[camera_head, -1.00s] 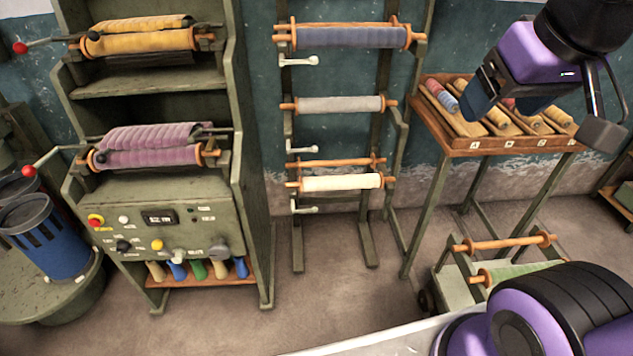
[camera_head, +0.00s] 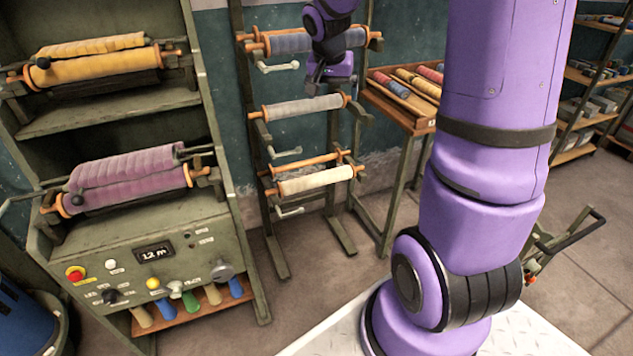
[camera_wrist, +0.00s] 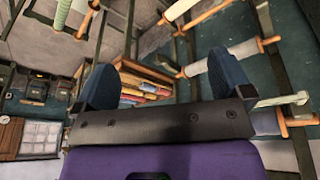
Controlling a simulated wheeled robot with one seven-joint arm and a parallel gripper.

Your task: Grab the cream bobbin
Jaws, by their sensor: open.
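The cream bobbin (camera_head: 315,180) lies level on the lowest rung of the green rack, with an orange rod just above it and orange ends. In the wrist view a pale roll near the top edge (camera_wrist: 184,8) looks like the same bobbin. My gripper (camera_head: 328,78) is in front of the upper part of the rack, above and apart from the cream bobbin. In the wrist view its two blue fingers (camera_wrist: 162,78) are spread apart with nothing between them.
A grey roll (camera_head: 302,107) sits on the rack between my gripper and the cream bobbin, and a blue-grey roll (camera_head: 290,42) is above. Levers stick out from the rack's left post. A tray of coloured bobbins (camera_head: 408,85) stands right. A machine cabinet (camera_head: 160,235) stands left.

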